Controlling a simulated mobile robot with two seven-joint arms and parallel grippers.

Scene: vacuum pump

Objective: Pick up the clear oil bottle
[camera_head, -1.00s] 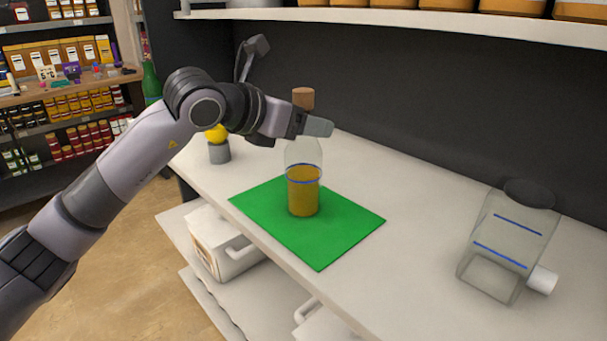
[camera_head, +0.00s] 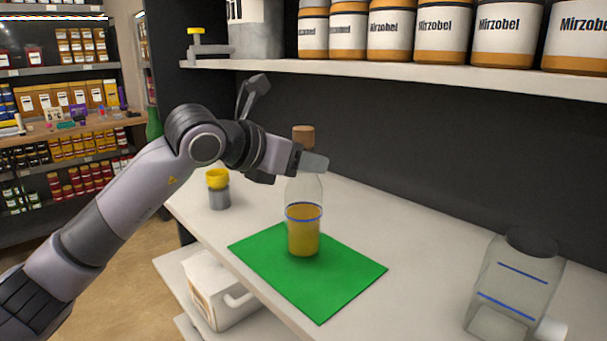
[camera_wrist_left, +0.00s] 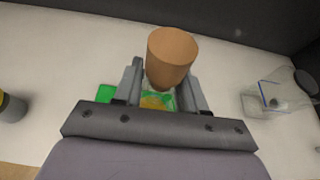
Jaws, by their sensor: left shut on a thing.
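The clear oil bottle (camera_head: 304,228) has a cork stopper, a blue ring line and amber oil in its lower part. It is upright over the green mat (camera_head: 345,275); I cannot tell whether its base touches the mat. My left gripper (camera_head: 307,165) is shut on the bottle's neck, just below the cork. In the left wrist view the cork (camera_wrist_left: 172,58) stands up between the two fingers (camera_wrist_left: 160,92), with amber oil below. The lower neck is partly hidden by the fingers. My right gripper is not in view.
A clear vacuum-pump container (camera_head: 515,285) with blue lines and a white spout stands at the right of the white counter (camera_head: 400,240). A yellow-capped grey jar (camera_head: 218,190) stands at the left. A shelf (camera_head: 420,75) with Mirzobel jars (camera_head: 447,35) hangs above.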

